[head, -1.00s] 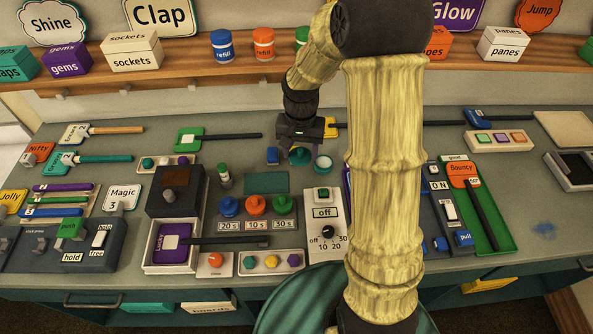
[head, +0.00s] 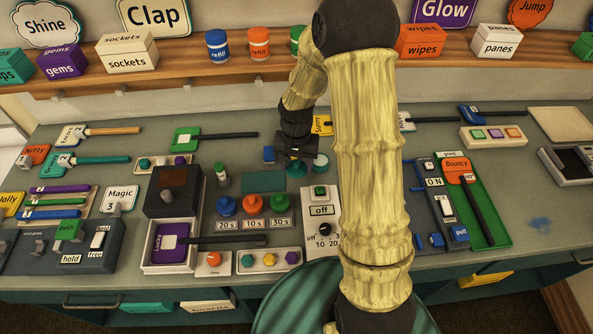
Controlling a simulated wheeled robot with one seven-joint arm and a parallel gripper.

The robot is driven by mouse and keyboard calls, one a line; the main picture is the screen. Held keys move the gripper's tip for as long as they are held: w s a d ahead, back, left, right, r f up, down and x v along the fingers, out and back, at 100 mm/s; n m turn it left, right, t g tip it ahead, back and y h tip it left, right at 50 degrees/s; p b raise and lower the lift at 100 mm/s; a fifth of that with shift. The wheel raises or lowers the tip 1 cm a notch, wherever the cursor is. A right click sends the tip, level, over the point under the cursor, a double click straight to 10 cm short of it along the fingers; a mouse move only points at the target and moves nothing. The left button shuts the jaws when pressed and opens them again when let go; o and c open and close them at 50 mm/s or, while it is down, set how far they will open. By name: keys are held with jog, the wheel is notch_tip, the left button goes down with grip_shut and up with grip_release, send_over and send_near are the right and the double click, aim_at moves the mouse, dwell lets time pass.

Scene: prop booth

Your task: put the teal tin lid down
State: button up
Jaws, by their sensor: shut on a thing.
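My gripper (head: 296,157) is over the middle of the bench, pointing down, and is shut on the teal tin lid (head: 296,171). The round lid shows just below the fingers, partly hidden by them. I cannot tell whether it touches the bench top. A small open tin with a pale inside (head: 321,161) stands close to the right of the lid, partly hidden by my gripper and arm.
A dark green mat (head: 264,182) lies left of and in front of the lid. A small blue block (head: 268,154) is to its left. Three coloured knobs (head: 252,204) and a white timer box (head: 321,209) are in front. My arm hides the bench to the right.

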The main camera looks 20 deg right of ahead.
aim_at(296, 169)
jog(key=shift+f, duration=0.1)
notch_tip(296, 169, down, 4)
jog(key=shift+r, duration=0.2)
jog(key=shift+f, duration=0.35)
jog(key=shift+f, duration=0.3)
jog(key=o, duration=1)
jog(key=shift+c, duration=0.2)
